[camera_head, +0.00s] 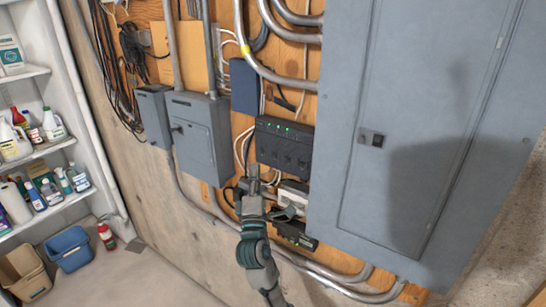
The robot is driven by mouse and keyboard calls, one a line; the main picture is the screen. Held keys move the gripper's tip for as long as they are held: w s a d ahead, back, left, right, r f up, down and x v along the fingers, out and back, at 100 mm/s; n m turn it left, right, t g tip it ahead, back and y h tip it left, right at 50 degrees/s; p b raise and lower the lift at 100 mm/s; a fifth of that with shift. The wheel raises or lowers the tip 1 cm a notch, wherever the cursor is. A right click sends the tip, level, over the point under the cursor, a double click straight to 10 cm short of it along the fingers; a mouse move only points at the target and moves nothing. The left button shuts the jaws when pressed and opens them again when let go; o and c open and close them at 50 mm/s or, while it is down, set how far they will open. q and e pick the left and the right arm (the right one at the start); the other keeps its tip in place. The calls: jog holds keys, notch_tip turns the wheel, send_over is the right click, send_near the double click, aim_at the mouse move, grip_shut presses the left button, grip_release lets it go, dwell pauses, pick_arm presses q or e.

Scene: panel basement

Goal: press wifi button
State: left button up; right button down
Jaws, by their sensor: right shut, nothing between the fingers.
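A black box with small green lights (284,147), which looks like the router, is mounted on the wooden board in the middle of the view. The wifi button itself is too small to make out. My right gripper (254,172) points up, with its fingers shut and empty. In the picture its tips are just below the lower left corner of the black box. I cannot tell whether they touch anything. My left gripper is not in view.
A pale box (293,194) and another dark device (296,235) sit below the black box, partly behind my arm. A large grey panel (400,130) stands close on the right. Grey switch boxes (200,135), conduits and loose cables are on the left.

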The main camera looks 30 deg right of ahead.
aim_at(274, 155)
jog(key=d, duration=0.1)
jog(key=w+d, duration=0.1)
jog(key=d, duration=0.1)
jog(key=w+d, duration=0.1)
jog(key=d, duration=0.1)
jog(key=shift+d, duration=0.15)
jog(key=shift+w, duration=0.1)
dwell(1.1)
jog(key=shift+d, duration=0.1)
jog(key=shift+d+r, duration=0.1)
jog(key=shift+d, duration=0.15)
jog(key=shift+w, duration=0.1)
